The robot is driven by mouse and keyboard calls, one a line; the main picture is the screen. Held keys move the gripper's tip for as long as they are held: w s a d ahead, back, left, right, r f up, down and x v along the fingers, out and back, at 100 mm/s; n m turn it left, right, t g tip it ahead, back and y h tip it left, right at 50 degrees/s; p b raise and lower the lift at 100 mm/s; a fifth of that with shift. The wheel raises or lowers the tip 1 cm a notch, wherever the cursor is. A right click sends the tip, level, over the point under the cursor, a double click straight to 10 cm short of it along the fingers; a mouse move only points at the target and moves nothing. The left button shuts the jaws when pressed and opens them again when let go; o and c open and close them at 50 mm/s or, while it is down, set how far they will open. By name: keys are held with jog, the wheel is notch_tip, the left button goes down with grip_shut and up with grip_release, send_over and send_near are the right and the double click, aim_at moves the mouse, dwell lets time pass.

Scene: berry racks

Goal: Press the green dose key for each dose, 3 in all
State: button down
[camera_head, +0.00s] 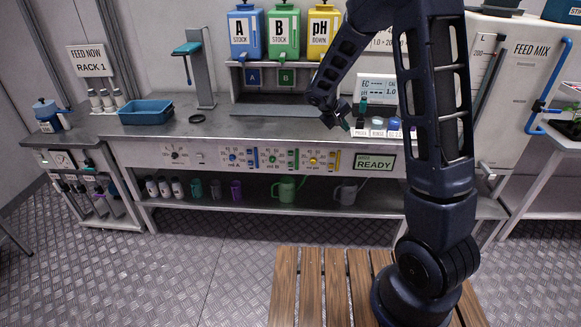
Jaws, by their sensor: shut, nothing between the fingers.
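The dosing panel (210,157) runs along the front edge of the bench. It has a blue section marked A, a green section marked B and a yellow section. In the green section is a small round green control (272,158); whether it is the dose key or a dial is too small to tell. A display (375,164) at the panel's right reads READY. My gripper (346,125) is shut and empty, pointing down above the bench top, up and to the right of the green section. It is apart from the panel. My arm hides part of the bench's right side.
Stock tanks A (245,35), B (283,35) and pH down (323,30) stand on a raised shelf behind the bench. Small bottles and labelled cups (393,125) sit right of my gripper. A blue tray (146,112) stands at left. Watering cans (287,191) are below the panel.

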aim_at(291, 164)
jog(key=w+a+f+n+t, duration=0.1)
jog(key=a+f+n+t, duration=0.1)
jog(key=a+f, duration=0.5)
jog(key=w+a+f+n+t, duration=0.1)
jog(key=w+a+f+n, duration=0.1)
jog(key=a+f, duration=0.6)
jog(key=w+a+f+n+t, duration=0.2)
jog(key=a+f, duration=0.6)
jog(key=f, duration=0.9)
jog(key=shift+f+n+t, duration=0.3)
jog(key=shift+f+n, duration=0.1)
jog(key=shift+n, duration=0.4)
jog(key=shift+w, duration=0.2)
jog(key=shift+w, duration=4.25)
jog(key=shift+w, duration=0.15)
jog(key=shift+w, duration=0.3)
